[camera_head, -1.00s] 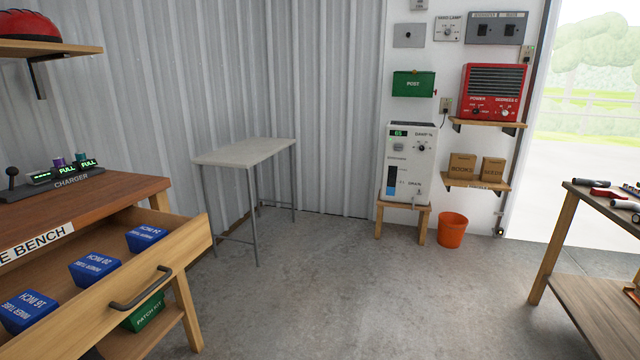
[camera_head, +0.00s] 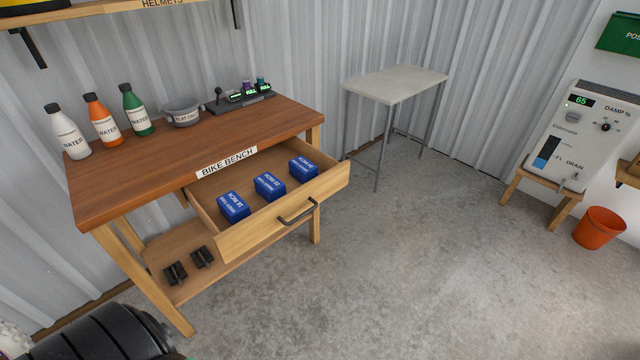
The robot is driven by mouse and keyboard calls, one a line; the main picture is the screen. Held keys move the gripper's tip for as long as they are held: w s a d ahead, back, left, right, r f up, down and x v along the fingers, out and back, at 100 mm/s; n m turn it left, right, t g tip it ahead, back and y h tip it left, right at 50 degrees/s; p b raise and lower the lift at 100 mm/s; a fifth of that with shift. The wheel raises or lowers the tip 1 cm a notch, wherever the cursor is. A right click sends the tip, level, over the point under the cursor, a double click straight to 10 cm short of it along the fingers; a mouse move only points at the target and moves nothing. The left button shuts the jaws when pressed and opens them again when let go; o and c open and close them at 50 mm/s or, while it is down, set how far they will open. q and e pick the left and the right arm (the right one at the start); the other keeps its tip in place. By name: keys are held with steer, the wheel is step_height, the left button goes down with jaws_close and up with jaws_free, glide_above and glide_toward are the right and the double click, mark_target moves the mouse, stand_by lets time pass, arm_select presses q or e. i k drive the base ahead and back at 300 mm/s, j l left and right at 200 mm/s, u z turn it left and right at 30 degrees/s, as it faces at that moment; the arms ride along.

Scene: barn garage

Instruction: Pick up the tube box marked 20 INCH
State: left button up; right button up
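Three blue tube boxes sit in a row in the open wooden drawer (camera_head: 328,186) of the bike bench (camera_head: 200,142). The middle one (camera_head: 269,187) is marked 20 INCH. The near-left box (camera_head: 233,207) reads 16 INCH, and the far-right box (camera_head: 302,168) appears to read 24 INCH. The boxes stand apart from each other, with their tops uncovered. Neither of my grippers shows in the head view.
A pale side table (camera_head: 395,84) and orange bucket (camera_head: 598,228) stand rightward. The floor before the drawer is clear.

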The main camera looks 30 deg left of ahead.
mark_target(267, 185)
steer(key=u, duration=1.3)
